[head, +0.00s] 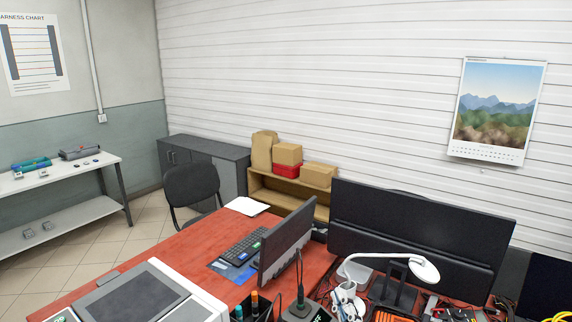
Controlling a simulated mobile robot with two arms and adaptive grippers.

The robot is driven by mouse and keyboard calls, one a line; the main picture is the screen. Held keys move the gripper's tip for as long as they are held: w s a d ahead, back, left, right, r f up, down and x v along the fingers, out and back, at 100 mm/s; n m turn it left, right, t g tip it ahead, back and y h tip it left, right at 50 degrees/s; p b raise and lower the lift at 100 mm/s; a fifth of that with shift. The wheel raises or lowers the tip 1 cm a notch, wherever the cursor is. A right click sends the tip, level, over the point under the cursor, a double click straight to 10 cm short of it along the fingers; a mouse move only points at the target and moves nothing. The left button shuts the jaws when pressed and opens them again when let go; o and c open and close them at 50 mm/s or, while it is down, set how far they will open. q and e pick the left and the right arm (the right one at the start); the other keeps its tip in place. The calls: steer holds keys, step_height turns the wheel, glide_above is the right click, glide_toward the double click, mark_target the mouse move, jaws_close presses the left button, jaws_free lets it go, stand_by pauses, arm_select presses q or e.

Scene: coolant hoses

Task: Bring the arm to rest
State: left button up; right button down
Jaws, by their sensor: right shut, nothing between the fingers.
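A small white and dark form at the bottom edge of the head view, right of centre, looks like my right gripper (345,298). It is partly lost among the desk clutter, and its fingers are hard to make out. It appears shut and empty, near the white desk lamp (419,269). I cannot tell whether it touches anything. My left gripper is not in view. No coolant hose can be made out.
The red desk (173,254) holds a monitor (286,240), a keyboard (244,249) and a grey-white machine (135,295). A wide dark screen (420,232) stands at right. A chair (192,186) stands behind. Floor (95,245) is clear at left, beside a white bench (62,179).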

steer(key=s+d+f+m+g+h, duration=0.2)
steer(key=s+d+f+m+g, duration=0.3)
steer(key=s+f, duration=0.4)
steer(key=s+d+f+m+g+h, duration=0.2)
steer(key=s+d+f+m+g, duration=0.4)
steer(key=f, duration=0.5)
steer(key=s+a+f+g+y, duration=0.1)
steer(key=s+f+g, duration=0.1)
steer(key=s, duration=0.5)
steer(key=s+a+f+g, duration=0.1)
steer(key=s+f+g, duration=0.15)
steer(key=s, duration=0.45)
step_height(320, 180, down, 28)
steer(key=s+g+b, duration=0.1)
steer(key=b, duration=0.2)
steer(key=s+d+f+g+b, duration=0.1)
steer(key=s+d+f+b, duration=0.1)
steer(key=s+f, duration=1.5)
step_height(320, 180, down, 3)
steer(key=shift+s+d+r+n, duration=0.1)
steer(key=shift+s+d+n, duration=0.25)
steer(key=shift+d, duration=0.2)
